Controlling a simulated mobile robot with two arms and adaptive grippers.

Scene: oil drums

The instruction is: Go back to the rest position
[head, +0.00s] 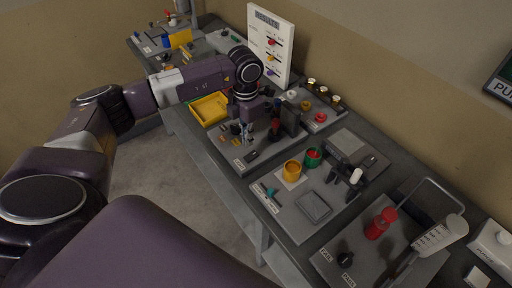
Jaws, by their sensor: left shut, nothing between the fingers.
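My left arm reaches in from the left, over the workbench (232,178). Its wrist bends down, and the left gripper (246,136) points at a grey board with small parts on it. The gripper is shut and empty. It is small in the view, and I cannot tell whether its tips touch the board. A dark post with a red part (275,130) stands just right of it. My right gripper is not in view.
A yellow tray (209,109) lies behind the gripper. A white results panel (270,45) stands against the wall. Open floor (165,185) lies left of the bench.

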